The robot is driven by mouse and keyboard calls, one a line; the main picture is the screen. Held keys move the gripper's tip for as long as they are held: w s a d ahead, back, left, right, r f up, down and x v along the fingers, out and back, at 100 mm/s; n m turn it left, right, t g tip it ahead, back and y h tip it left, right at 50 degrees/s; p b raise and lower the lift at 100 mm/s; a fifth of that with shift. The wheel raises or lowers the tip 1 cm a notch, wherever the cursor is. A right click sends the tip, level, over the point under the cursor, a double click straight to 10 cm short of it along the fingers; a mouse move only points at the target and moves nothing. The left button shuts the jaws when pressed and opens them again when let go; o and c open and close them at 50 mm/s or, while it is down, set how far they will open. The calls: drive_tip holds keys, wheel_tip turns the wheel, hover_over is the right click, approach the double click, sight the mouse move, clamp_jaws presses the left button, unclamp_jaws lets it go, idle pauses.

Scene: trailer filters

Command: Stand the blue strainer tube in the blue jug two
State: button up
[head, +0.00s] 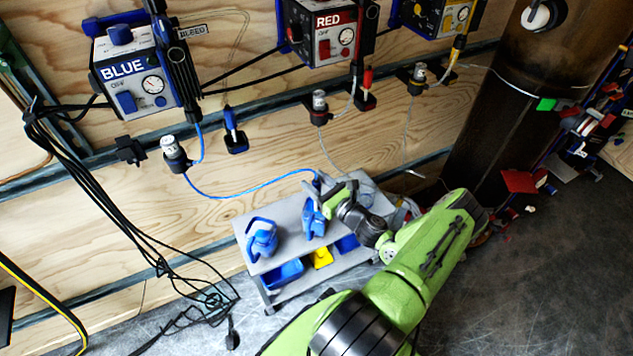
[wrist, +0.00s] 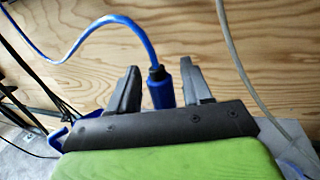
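The blue strainer tube (wrist: 161,90), dark at its top, hangs from or joins a blue hose. In the wrist view it stands nearly upright between the fingers of my gripper (wrist: 160,88), with gaps visible on both sides. My gripper is open. In the head view my gripper (head: 326,192) is above the right part of the grey cart, at the right blue jug (head: 313,218). A second blue jug (head: 262,240) stands on the left of the cart top. I cannot tell which is jug two. The tube's lower end is hidden, so I cannot tell whether it is inside a jug.
The grey cart (head: 288,214) stands against the plywood wall, with blue and yellow bins (head: 320,257) on its lower shelf. The blue hose (head: 240,193) runs from a wall fitting (head: 173,153). Black cables (head: 100,185) hang at left.

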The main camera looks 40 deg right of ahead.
drive_tip(key=shift+o, duration=0.6)
drive_tip(key=shift+s, duration=0.1)
drive_tip(key=s+p, duration=0.3)
drive_tip(key=s, duration=1.2)
drive_tip(key=shift+s+a, duration=0.2)
drive_tip(key=shift+s, duration=0.1)
